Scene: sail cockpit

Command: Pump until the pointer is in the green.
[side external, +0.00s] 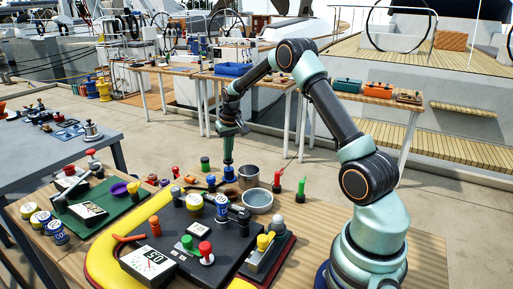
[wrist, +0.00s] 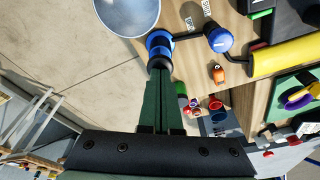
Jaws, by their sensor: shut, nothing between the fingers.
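My gripper (side external: 228,158) points straight down with its fingers together, at a blue round-topped part (side external: 229,172) near the far edge of the wooden table. In the wrist view my gripper's fingertips (wrist: 160,68) meet or hover just over that blue part (wrist: 160,42); I cannot tell if they touch. A dark rod or hose runs from it to a blue round knob (wrist: 220,40). A white-faced gauge (side external: 148,262) lies on a black pad with a yellow tube edge (side external: 105,268). Its pointer is too small to read.
Two metal cups (side external: 258,201) stand right of the blue part. Red (side external: 277,180) and green (side external: 300,188) upright handles stand further right. Several coloured knobs and levers crowd the black pad. A green mat (side external: 118,200) with another dial lies left. Open paving lies behind the table.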

